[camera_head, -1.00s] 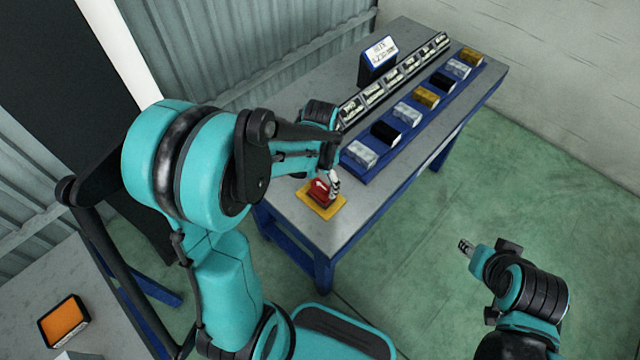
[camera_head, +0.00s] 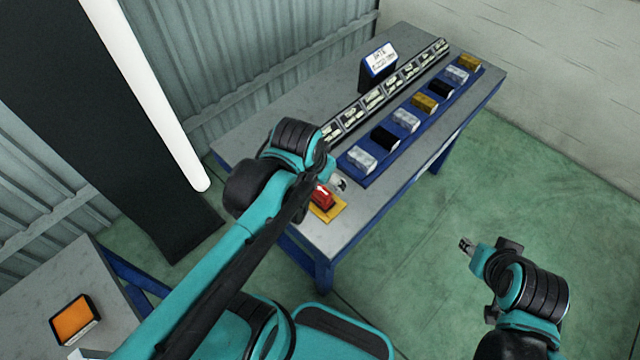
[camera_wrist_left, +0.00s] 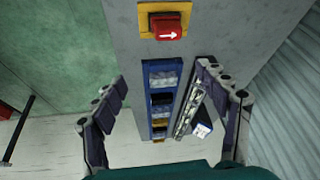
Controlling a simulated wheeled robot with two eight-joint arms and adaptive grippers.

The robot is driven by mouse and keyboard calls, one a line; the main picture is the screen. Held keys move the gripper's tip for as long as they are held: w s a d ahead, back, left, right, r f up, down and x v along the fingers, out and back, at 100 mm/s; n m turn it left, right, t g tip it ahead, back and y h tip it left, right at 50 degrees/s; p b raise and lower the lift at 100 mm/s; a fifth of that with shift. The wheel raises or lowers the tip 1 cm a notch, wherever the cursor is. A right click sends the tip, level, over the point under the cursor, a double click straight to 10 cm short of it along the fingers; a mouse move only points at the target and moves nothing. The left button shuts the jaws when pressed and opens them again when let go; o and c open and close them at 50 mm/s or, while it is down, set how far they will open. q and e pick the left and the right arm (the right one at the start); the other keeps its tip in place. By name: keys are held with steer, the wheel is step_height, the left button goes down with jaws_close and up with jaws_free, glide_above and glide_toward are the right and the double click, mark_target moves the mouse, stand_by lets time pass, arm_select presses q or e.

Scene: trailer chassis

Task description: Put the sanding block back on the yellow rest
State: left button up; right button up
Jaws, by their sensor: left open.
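The sanding block is red with a white arrow on it. In the head view the sanding block (camera_head: 322,197) sits on the yellow rest (camera_head: 337,212) at the near end of the workbench, partly covered by my left arm. In the left wrist view the block (camera_wrist_left: 166,27) lies on the yellow rest (camera_wrist_left: 145,10) at the top edge. My left gripper (camera_head: 341,183) is beside the block, and its fingers (camera_wrist_left: 167,80) are spread and empty in the wrist view, apart from the block. My right gripper (camera_head: 466,245) hangs over the floor at the right, too small to read.
A blue tray (camera_head: 362,178) with several grey, black and yellow blocks runs along the bench. Behind it are a dark labelled rack (camera_head: 350,122) and a small sign (camera_head: 378,60). A second table (camera_head: 30,290) at lower left bears an orange-topped item (camera_head: 72,320).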

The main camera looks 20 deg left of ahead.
arm_select(q)
steer(key=s+t, duration=0.1)
steer(key=s+n, duration=0.1)
steer(key=s+d+t, duration=0.1)
steer(key=shift+d+r+t, duration=0.1)
steer(key=shift+r+t, duration=0.2)
steer(key=shift+r, duration=0.1)
steer(key=shift+f, duration=0.1)
step_height(320, 180, down, 2)
steer(key=shift+f+b, duration=0.1)
steer(key=shift+b, duration=1.05)
